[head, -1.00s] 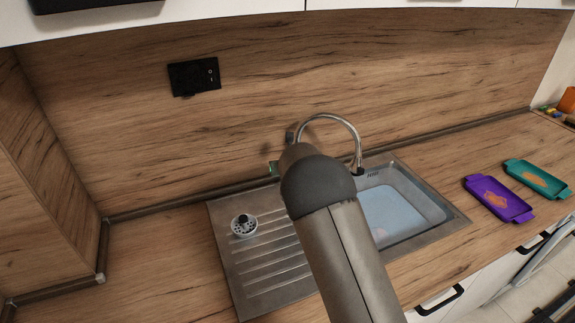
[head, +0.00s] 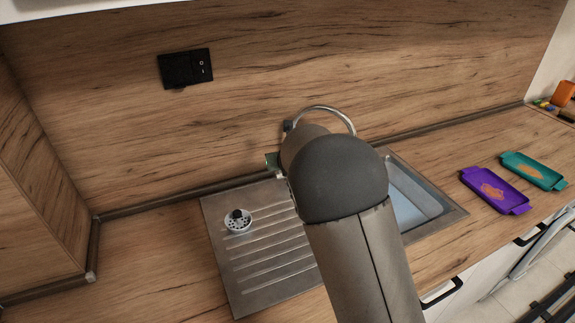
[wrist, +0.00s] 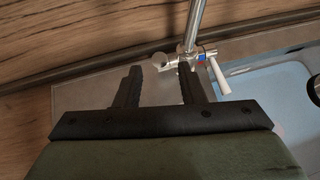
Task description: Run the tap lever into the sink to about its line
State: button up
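The tap's chrome spout (head: 330,109) arches above the sink in the head view, its lower part hidden behind my arm. In the wrist view the tap body (wrist: 190,57) stands just beyond my fingertips. Its white lever (wrist: 218,76) sticks out to the right, outside my right finger. My gripper (wrist: 159,70) is open, with nothing between its fingers. I cannot tell whether the right fingertip touches the tap. The sink basin (head: 440,206) is partly covered by my arm. Light blue shows in the basin; no fill line or running stream is visible.
The ribbed drainboard (head: 270,262) holds a round strainer (head: 239,221) on the left. A purple tray (head: 494,191) and a teal tray (head: 533,171) lie on the counter right of the sink. The wooden splashback (head: 300,60) rises close behind the tap.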

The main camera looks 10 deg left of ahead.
jog(key=v, duration=1)
jog(key=shift+b, duration=0.3)
jog(key=shift+w, duration=0.1)
jog(key=s+d+m+g+h, duration=0.1)
jog(key=s+d+m+h, duration=0.3)
jog(key=d+m, duration=0.65)
jog(key=s+d+m+g+h, duration=0.1)
jog(key=s+d+m, duration=0.5)
jog(key=d+m, duration=0.4)
jog(key=s+d+f+m+g, duration=0.2)
jog(key=s+d+m+g, duration=0.1)
jog(key=s+m, duration=0.7)
jog(key=s+d+f+m+g+y, duration=0.1)
jog(key=s+d+m+g, duration=0.3)
jog(key=s+m, duration=0.6)
jog(key=s+f, duration=0.1)
jog(key=s, duration=0.4)
jog(key=shift+d, duration=0.15)
